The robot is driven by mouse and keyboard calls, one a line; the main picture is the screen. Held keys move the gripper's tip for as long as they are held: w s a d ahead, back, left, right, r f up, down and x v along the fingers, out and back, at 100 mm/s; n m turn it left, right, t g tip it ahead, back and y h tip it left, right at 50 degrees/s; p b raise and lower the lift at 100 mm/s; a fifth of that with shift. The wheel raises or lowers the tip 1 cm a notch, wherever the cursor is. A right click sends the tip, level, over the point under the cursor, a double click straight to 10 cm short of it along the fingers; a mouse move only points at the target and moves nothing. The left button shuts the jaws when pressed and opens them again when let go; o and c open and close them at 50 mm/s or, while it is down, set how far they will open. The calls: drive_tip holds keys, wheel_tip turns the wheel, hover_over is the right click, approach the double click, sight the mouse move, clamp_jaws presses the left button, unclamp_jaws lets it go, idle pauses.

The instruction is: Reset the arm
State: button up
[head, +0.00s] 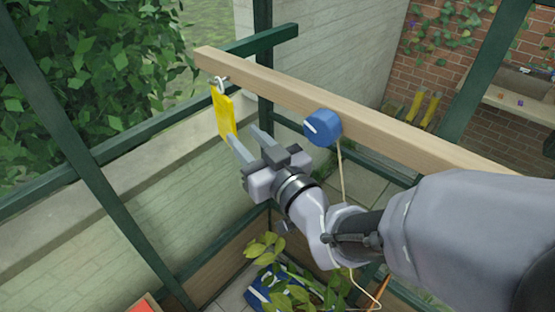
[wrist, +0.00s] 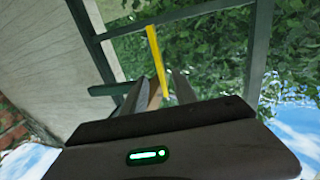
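My gripper (head: 244,134) is raised in the middle of the head view, its two fingers apart with a gap between them. Nothing shows gripped between them. Just beyond the fingertips a yellow tag (head: 222,112) hangs from a hook (head: 219,84) near the left end of a wooden beam. The left finger's tip overlaps the tag's lower edge in the head view; I cannot tell whether they touch. In the wrist view my gripper (wrist: 160,77) points up toward the tag (wrist: 157,62), which shows edge-on as a thin yellow strip.
The wooden beam (head: 390,125) runs close behind my arm and carries a blue knob (head: 322,127) with a cord (head: 341,170). Green frame bars (head: 95,165) stand at the left. A leafy plant (head: 300,290) is below my arm. Yellow-handled items (head: 423,108) stand at the back right.

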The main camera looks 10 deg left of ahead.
drive_tip(key=s+d+f+m+h+b, duration=0.1)
drive_tip(key=d+f+m+h+b, duration=0.4)
drive_tip(key=d, duration=0.7)
drive_tip(key=s+d+f+m+h+b, duration=0.15)
drive_tip(key=d+m+h, duration=0.35)
drive_tip(key=d, duration=0.7)
drive_tip(key=s+d+f+m+g, duration=0.1)
drive_tip(key=s+f+m+g, duration=0.1)
drive_tip(key=s, duration=0.5)
drive_tip(key=s+d+f+m+g+h+b, duration=0.1)
drive_tip(key=s+f+g, duration=0.3)
drive_tip(key=s+f, duration=0.2)
drive_tip(key=shift+s+d+f+m, duration=0.25)
drive_tip(key=shift+s+d+m, duration=0.1)
drive_tip(key=shift+m, duration=0.05)
drive_tip(key=shift+d, duration=0.1)
